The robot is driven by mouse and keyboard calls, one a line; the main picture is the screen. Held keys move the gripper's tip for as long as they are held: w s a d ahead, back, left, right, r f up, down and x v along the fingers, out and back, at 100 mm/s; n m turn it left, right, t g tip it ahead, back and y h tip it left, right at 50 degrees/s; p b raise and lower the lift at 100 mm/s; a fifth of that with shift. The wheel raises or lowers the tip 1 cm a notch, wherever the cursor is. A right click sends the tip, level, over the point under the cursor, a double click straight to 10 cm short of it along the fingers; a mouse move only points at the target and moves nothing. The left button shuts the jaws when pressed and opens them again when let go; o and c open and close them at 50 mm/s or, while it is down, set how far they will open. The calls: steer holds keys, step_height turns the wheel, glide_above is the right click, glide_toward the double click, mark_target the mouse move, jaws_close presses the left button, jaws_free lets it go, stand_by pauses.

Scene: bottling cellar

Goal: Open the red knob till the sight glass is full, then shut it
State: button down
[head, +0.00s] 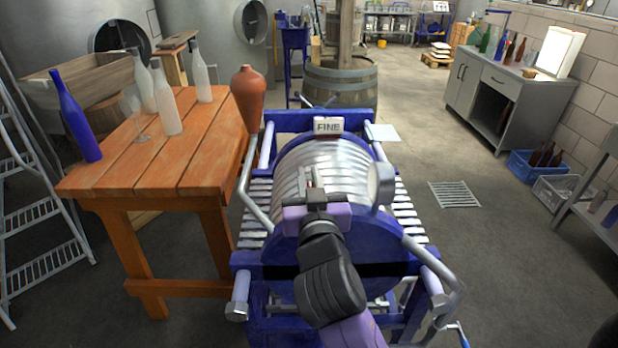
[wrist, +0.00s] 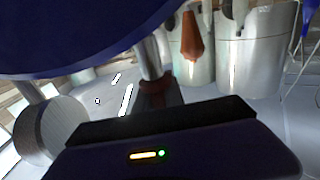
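My gripper (head: 312,183) is over the front of a ribbed metal drum (head: 345,170) in a blue frame. Its fingers are small in the head view, and I cannot tell their opening or whether they hold anything. In the wrist view, a dark red piece (wrist: 160,95) sits at the foot of a metal stem (wrist: 149,55), just beyond my gripper body. It may be the red knob, but its lower part is hidden. I cannot make out a sight glass for certain. A round metal-edged disc (head: 382,183) stands at the drum's right side.
An orange wooden table (head: 185,165) stands left, with a blue bottle (head: 76,118), several pale bottles and a terracotta jug (head: 249,97) at its edge. Bent metal bars flank the drum. The floor to the right is mostly open.

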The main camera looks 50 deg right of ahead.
steer(key=shift+a+r+n+t+y+p, duration=0.1)
steer(key=shift+n+t+y+p, duration=0.3)
steer(key=shift+t+y+p, duration=0.1)
steer(key=shift+w+a+n+t+y+p, duration=0.1)
steer(key=shift+n+t+y+p, duration=0.35)
steer(key=shift+y, duration=0.1)
steer(key=shift+w+a+n+t+y+p, duration=0.1)
steer(key=shift+n+t+y+p, duration=0.2)
steer(key=shift+n+t+y, duration=0.2)
steer(key=shift+w+a+n+t+y, duration=0.15)
steer(key=shift+n+t+y, duration=0.5)
steer(key=shift+y, duration=0.5)
steer(key=shift+a+f+n+t+y+b, duration=0.15)
steer(key=shift+n+t+y+b, duration=0.15)
steer(key=shift+n+y+b, duration=0.5)
steer(key=shift+a+f+n+t+y+b, duration=0.1)
steer(key=shift+n+t+y+b, duration=0.2)
steer(key=shift+n+y, duration=0.55)
steer(key=shift+w+a+n+y+b, duration=0.15)
steer(key=shift+n+y+b, duration=0.3)
steer(key=shift+y, duration=0.45)
steer(key=shift+s+a+n+y+b, duration=0.1)
steer(key=shift+n+y+b, duration=0.3)
steer(key=shift+y, duration=0.45)
steer(key=shift+a+y+b, duration=0.15)
steer(key=shift+y+b, duration=0.15)
steer(key=shift+y, duration=0.2)
